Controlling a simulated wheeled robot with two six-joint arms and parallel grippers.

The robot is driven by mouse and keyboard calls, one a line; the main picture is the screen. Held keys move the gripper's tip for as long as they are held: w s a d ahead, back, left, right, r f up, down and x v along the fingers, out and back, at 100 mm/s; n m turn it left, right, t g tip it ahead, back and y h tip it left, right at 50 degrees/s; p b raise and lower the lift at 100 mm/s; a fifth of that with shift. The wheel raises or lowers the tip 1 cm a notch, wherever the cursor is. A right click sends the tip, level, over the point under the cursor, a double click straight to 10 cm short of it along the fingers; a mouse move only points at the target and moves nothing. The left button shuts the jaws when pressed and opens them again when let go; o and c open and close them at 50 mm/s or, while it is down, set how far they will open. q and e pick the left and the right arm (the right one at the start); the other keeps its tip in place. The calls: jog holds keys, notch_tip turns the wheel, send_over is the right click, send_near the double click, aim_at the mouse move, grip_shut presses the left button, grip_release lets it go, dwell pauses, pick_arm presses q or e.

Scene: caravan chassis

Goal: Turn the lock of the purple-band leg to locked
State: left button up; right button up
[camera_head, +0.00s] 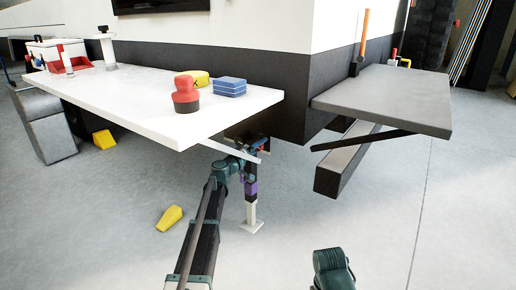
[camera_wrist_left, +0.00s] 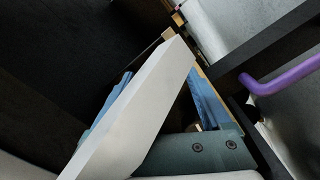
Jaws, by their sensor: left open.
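The purple-band leg (camera_head: 251,187) stands upright under the corner of the caravan, with a white foot on the floor. Its upper part, near the dark wall's lower edge, is partly hidden by my left arm and a pale brace. My left gripper (camera_head: 257,147) is at the top of this leg, under the white shelf, and is open. In the left wrist view, a bent purple bar (camera_wrist_left: 285,78) is at the right, beside and apart from the blue-sided fingers. A pale bar crosses in front of the fingers and hides part of them. I cannot tell the lock's position. My right gripper is out of view.
The white shelf (camera_head: 130,95) overhangs my left arm and carries a red knob-like object (camera_head: 186,95), blue blocks (camera_head: 230,87) and a yellow piece (camera_head: 193,77). A grey shelf (camera_head: 390,98) juts out at right. A yellow wedge (camera_head: 169,218) lies on the floor.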

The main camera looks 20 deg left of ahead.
pick_arm(q)
jog(key=v, duration=1.3)
jog(key=shift+s, duration=0.35)
